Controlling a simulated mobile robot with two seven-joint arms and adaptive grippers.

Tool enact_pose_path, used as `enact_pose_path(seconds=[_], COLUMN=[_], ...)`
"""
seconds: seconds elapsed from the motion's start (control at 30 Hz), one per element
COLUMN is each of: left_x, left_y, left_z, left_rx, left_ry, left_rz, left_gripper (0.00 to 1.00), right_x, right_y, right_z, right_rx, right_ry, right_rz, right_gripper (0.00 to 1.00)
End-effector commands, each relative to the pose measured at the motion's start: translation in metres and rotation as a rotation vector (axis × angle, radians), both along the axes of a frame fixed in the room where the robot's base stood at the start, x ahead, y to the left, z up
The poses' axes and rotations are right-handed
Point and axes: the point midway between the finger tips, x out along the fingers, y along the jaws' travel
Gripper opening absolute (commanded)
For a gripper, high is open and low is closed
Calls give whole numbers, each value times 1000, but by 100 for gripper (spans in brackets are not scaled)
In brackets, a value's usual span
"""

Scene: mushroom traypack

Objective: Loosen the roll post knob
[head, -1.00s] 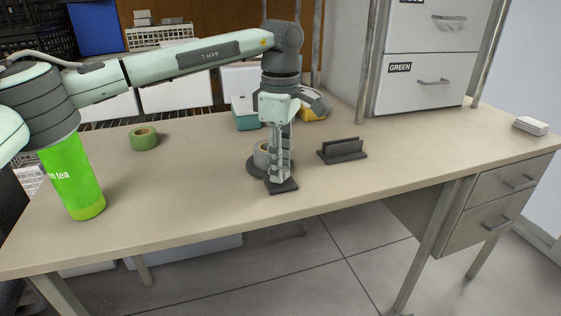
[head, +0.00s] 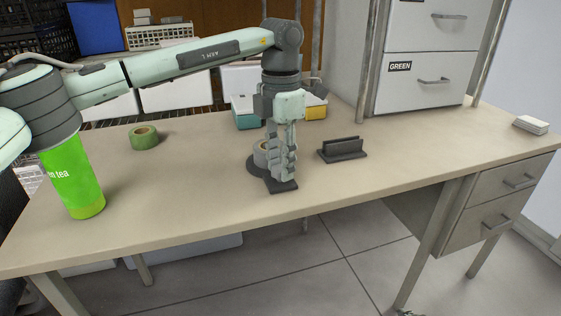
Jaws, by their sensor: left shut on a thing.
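My left gripper (head: 283,168) points down at the middle of the table, over a dark-based stand (head: 290,187) that carries a grey roll (head: 260,152). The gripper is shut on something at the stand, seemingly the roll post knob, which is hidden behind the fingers. The roll shows just left of the fingers. The stand's dark base rests flat on the table and shows below and left of the fingers. My right gripper is not in view.
A dark slotted holder (head: 342,150) stands right of the gripper. A green tape roll (head: 144,138) and a green tea can (head: 72,180) are on the left. Teal and yellow boxes (head: 314,108) stand behind. White cards (head: 530,125) lie at the far right. The front right tabletop is clear.

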Motion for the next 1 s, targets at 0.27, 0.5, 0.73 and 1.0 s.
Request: enact_pose_path(seconds=[0.27,0.5,0.73,1.0], left_x=[1,1,1,0], left_y=[0,0,1,1], left_z=[0,0,0,0], left_rx=[0,0,1,1], left_ry=[-1,-1,-2,-1], left_rz=[264,492,710,966], left_gripper=[1,1,1,1], right_x=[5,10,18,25], right_y=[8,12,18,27], right_z=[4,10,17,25], right_rx=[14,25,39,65], right_ry=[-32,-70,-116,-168], right_rz=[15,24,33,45], right_gripper=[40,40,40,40])
